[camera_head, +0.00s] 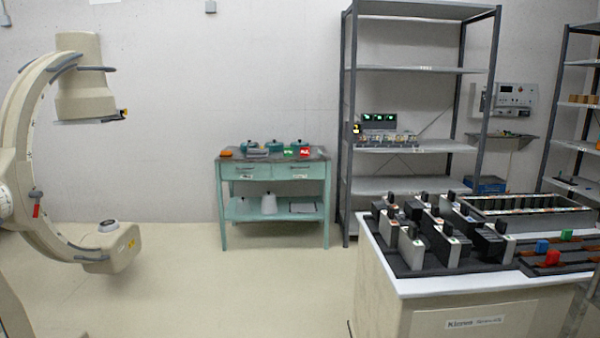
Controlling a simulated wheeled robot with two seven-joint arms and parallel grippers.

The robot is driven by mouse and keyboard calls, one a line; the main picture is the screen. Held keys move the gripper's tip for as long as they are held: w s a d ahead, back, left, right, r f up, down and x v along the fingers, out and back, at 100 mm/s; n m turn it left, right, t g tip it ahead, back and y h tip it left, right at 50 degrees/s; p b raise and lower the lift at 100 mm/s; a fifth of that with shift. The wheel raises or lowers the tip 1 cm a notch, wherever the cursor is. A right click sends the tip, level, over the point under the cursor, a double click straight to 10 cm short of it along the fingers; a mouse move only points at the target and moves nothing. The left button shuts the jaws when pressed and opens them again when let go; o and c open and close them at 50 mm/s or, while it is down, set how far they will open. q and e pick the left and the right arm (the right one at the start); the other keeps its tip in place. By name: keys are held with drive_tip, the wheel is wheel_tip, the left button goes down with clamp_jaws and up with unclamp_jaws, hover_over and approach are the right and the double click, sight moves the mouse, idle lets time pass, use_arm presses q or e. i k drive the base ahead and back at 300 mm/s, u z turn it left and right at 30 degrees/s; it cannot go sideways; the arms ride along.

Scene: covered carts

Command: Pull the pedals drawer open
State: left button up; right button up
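A teal cart (274,185) stands against the back wall, left of the tall shelf. It has two shut drawers side by side under its top: a left drawer (235,172) and a right drawer (315,172). Each has a small pale label, too small to read here, so I cannot tell which is the pedals drawer. Neither of my grippers is in view.
Teal pots and red and green items stand on the cart's top (232,157). A white counter (440,285) with dark blocks is at the front right. A tall metal shelf (415,146) stands behind it. A C-arm machine (100,240) is at left. The floor (230,290) between is clear.

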sight(283, 170)
drive_tip(key=u, duration=0.55)
drive_tip(key=k, duration=0.65)
drive_tip(key=u, duration=0.1)
drive_tip(key=i, duration=1.85)
drive_tip(key=z, duration=0.8)
drive_tip(key=i, duration=2.3)
drive_tip(key=u, duration=0.15)
drive_tip(key=i, duration=2.5)
drive_tip(key=u, duration=0.45)
